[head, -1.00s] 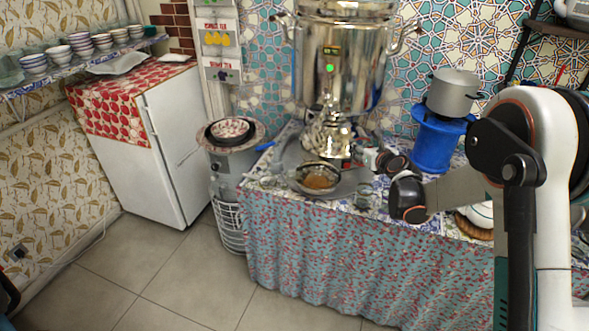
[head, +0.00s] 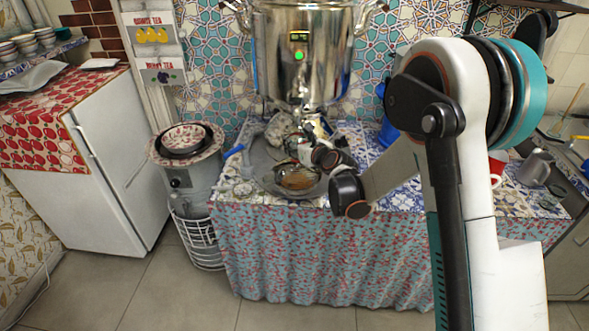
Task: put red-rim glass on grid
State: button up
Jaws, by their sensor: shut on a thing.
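My gripper (head: 316,130) is at the end of my arm, over the back part of the round metal tray (head: 263,166), just in front of the samovar (head: 300,60). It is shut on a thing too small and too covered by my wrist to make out. I cannot pick out the red-rim glass for certain. A round bowl or strainer with brown content (head: 297,180) is at the tray's front edge, below and left of my wrist. I cannot make out a grid clearly; my arm hides part of the table.
The table with patterned cloth (head: 290,250) is crowded around the tray. A grey stove with a bowl (head: 185,142) stands to its left, then a white fridge (head: 115,160). A grey mug (head: 536,168) and a red cup (head: 497,167) are at right. The floor in front is clear.

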jog(key=shift+f+b, duration=1.5)
jog(key=shift+f, duration=2.5)
jog(key=shift+f, duration=0.15)
jog(key=o, duration=1.1)
jog(key=shift+o, duration=0.2)
